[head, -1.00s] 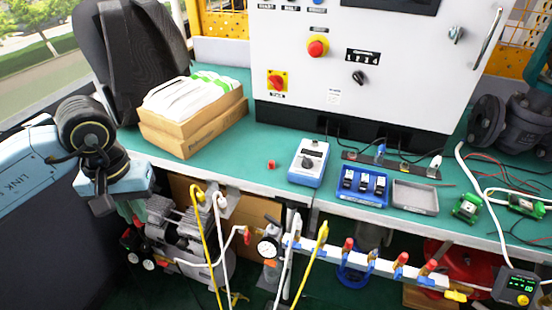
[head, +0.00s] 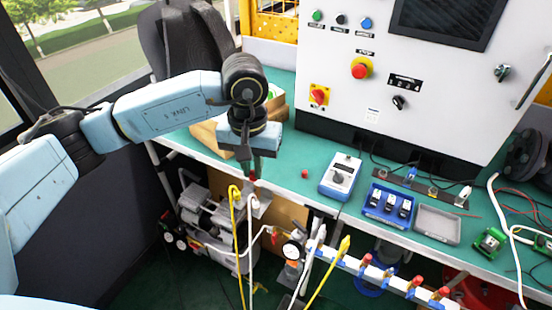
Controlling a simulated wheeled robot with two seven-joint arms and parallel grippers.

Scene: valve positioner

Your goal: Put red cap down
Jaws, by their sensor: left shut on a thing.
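My left gripper (head: 252,173) hangs pointing down at the front edge of the green bench, left of the middle of the head view. It is shut on a small red cap (head: 253,177), mostly hidden between the fingertips. Another small red cap (head: 305,174) sits on the bench top to the right of the gripper, apart from it. My right gripper is not in view.
A blue-white meter box (head: 341,177), a blue tray (head: 388,206) with black parts and a grey tray (head: 437,224) stand to the right. A cardboard box (head: 208,136) is partly behind my arm. Yellow and white hoses (head: 237,230) hang below the bench edge.

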